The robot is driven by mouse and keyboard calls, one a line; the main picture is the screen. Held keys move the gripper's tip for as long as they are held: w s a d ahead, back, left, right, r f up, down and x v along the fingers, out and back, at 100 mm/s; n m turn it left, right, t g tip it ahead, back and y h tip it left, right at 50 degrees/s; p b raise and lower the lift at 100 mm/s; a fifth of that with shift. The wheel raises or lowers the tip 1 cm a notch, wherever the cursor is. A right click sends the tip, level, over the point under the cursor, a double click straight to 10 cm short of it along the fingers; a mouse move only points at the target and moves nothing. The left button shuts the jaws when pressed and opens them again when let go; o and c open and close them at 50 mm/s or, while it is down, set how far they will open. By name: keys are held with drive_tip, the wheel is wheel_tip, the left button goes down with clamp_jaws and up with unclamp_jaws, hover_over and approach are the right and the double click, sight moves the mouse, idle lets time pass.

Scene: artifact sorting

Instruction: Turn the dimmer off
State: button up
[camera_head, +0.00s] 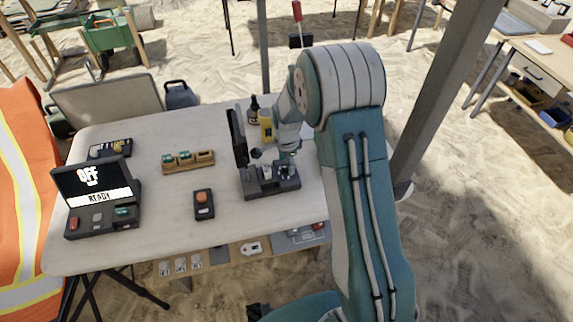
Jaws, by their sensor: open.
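No part in view is clearly labelled as the dimmer. A dark console (100,220) with a raised screen stands at the left of the table; its screen (92,183) reads "OFF" and "READY", and red, grey and green controls sit on its base. A small dark box with an orange button (202,197) lies at the table's front middle. A dark grey device (270,190) with small fittings on top stands right of it, next to an upright dark panel (238,137). My gripper (270,153) is open above this device; its fingertips are small and partly hidden.
The pale table (150,215) has bare room between the devices. A wooden tray (188,161) with green pieces lies at the middle. A dark bottle (254,110) stands behind my gripper. A grey post (440,95) rises at the right. An orange vest (20,180) hangs at the left.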

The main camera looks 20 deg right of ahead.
drive_tip(key=shift+f, duration=0.45)
clamp_jaws()
